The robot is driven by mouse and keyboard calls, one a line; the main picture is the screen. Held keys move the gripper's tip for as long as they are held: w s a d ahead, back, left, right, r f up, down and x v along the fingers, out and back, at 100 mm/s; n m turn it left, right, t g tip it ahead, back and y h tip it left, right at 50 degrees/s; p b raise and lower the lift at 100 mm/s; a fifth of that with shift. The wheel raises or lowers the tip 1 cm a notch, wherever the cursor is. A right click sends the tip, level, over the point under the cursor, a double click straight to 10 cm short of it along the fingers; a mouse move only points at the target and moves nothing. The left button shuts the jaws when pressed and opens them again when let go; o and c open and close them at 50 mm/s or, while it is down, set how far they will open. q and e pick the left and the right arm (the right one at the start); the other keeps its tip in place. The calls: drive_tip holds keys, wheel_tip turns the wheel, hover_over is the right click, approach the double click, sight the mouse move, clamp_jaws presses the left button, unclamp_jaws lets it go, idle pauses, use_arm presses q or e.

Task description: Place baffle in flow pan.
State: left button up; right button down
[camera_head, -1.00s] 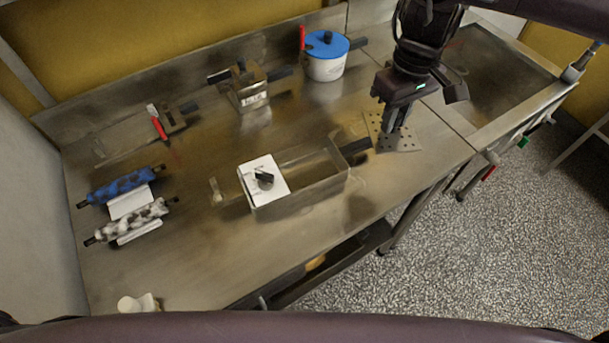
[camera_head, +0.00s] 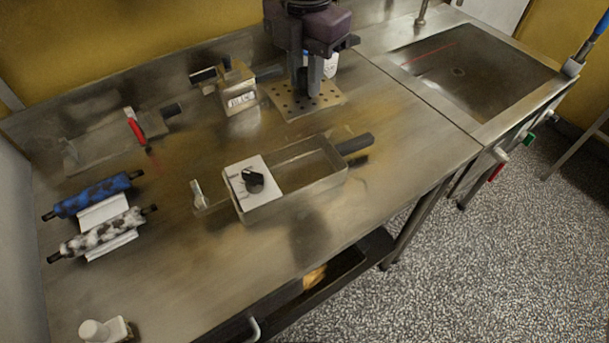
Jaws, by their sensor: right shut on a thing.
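My right gripper (camera_head: 311,88) is shut on the baffle, a flat metal plate with rows of small holes (camera_head: 284,101). The plate is roughly level at the back middle of the bench. I cannot tell whether it hangs just above the steel top or touches it. The flow pan appears to be the open rectangular metal pan (camera_head: 300,187) with a black handle, in front of the plate. A white panel with a black knob (camera_head: 254,180) covers its left end; its right part is open. The plate is outside the pan, behind it. My left gripper is out of view.
A small metal box unit (camera_head: 239,92) stands left of the plate. A white pot (camera_head: 330,66) is mostly hidden behind my arm. Blue and spotted rollers (camera_head: 96,195) lie at left. A sink (camera_head: 470,69) is at right. The front bench is mostly clear.

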wheel_tip(320, 180, down, 15)
drive_tip(key=shift+f+b, duration=0.1)
drive_tip(key=shift+b, duration=1.1)
wheel_tip(320, 180, down, 4)
drive_tip(key=shift+s+r, duration=0.1)
drive_tip(key=shift+r, duration=0.05)
drive_tip(key=shift+f, duration=0.5)
drive_tip(key=shift+f, duration=0.15)
drive_tip(key=c, duration=1.3)
unclamp_jaws()
drive_tip(key=shift+o, duration=0.2)
